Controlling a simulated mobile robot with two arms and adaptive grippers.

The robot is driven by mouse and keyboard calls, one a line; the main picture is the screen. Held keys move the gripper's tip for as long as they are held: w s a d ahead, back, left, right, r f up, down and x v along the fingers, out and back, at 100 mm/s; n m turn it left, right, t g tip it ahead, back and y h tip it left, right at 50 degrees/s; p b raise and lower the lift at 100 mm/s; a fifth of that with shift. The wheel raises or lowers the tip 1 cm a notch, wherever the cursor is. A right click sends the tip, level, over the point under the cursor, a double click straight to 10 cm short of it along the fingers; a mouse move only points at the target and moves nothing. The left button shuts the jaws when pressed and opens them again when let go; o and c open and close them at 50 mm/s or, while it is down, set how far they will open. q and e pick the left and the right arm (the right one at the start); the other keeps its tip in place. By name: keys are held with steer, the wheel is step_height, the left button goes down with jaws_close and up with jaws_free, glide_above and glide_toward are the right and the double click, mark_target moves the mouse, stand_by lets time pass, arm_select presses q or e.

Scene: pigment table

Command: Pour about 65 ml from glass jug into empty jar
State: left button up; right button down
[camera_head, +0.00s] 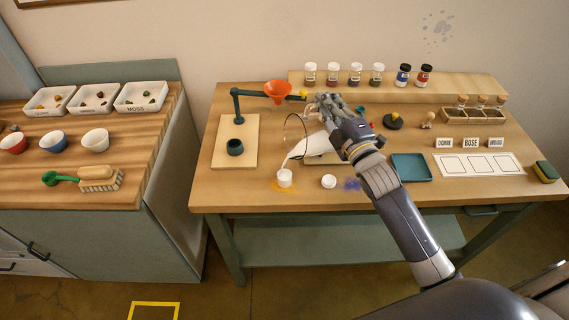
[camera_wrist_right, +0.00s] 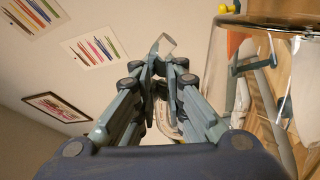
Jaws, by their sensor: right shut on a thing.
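The glass jug (camera_head: 309,146) is tilted far over to the left above the table, with white liquid in it. A thin white stream runs from its lip down to the jar (camera_head: 284,178), a small upright vessel on the table that looks white inside. My right gripper (camera_head: 322,106) is shut on the jug from above and right; its fingertips are partly hidden in the head view. In the wrist view, my right gripper (camera_wrist_right: 163,68) has its fingers close together, and the jug's clear rim (camera_wrist_right: 268,22) shows at upper right. My left gripper is not in view.
A white lid-like disc (camera_head: 328,181) lies right of the jar, with blue powder (camera_head: 352,184) beyond it. Yellow powder lies around the jar. A stand with an orange funnel (camera_head: 278,92) is at left. A teal tray (camera_head: 411,167) is at right.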

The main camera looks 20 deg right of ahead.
steer(key=d+f+m+b, duration=0.1)
steer(key=d+m, duration=0.1)
steer(key=d+f+m+b, duration=0.1)
steer(key=d+f, duration=0.1)
steer(key=shift+w+f+m+h, duration=0.2)
steer(key=shift+f+m+h, duration=0.1)
steer(key=shift+m+h, duration=0.1)
steer(key=shift+w+d+f+m+h, duration=0.2)
steer(key=shift+d+f+m+h, duration=0.1)
steer(key=shift+d+f+m, duration=0.75)
steer(key=shift+a+r+m, duration=0.1)
steer(key=shift+r+m, duration=0.1)
steer(key=shift+m, duration=0.05)
stand_by(0.5)
